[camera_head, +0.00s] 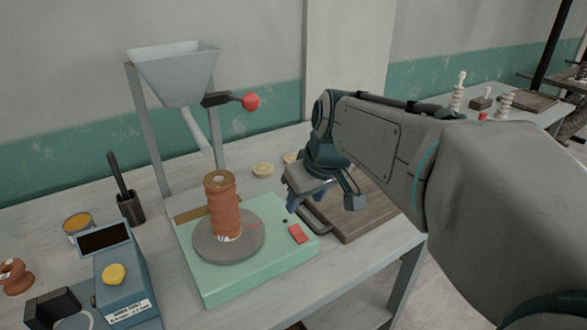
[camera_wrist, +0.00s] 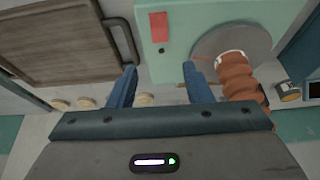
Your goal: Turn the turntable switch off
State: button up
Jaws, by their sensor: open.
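The turntable (camera_head: 285,262) is a pale green box with a grey round plate (camera_head: 228,248). A ribbed clay piece (camera_head: 221,205) stands upright on the plate. A red switch (camera_head: 298,234) sits on the right part of the box top; it also shows in the wrist view (camera_wrist: 159,26). I cannot tell which way the switch is set. My gripper (camera_head: 322,205) is open and empty, above and to the right of the box in the head view. Its two blue fingers (camera_wrist: 158,85) point toward the box in the wrist view, apart from the switch.
A wooden board (camera_head: 362,222) with a dark handle lies right of the turntable. A grey hopper (camera_head: 175,75) with a red-knobbed lever stands behind. A blue device (camera_head: 125,285) with a yellow button is at the left. Small pale discs (camera_head: 262,170) lie at the back.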

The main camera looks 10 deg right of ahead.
jog(key=v, duration=0.4)
jog(key=shift+r, duration=0.15)
jog(key=s+f+m+g+h+p, duration=0.1)
jog(key=s+f+m+p, duration=0.2)
jog(key=s+f+p, duration=0.2)
jog(key=s+f, duration=0.3)
jog(key=s, duration=0.2)
jog(key=shift+a+m+g+p, duration=0.3)
jog(key=shift+m+p, duration=0.1)
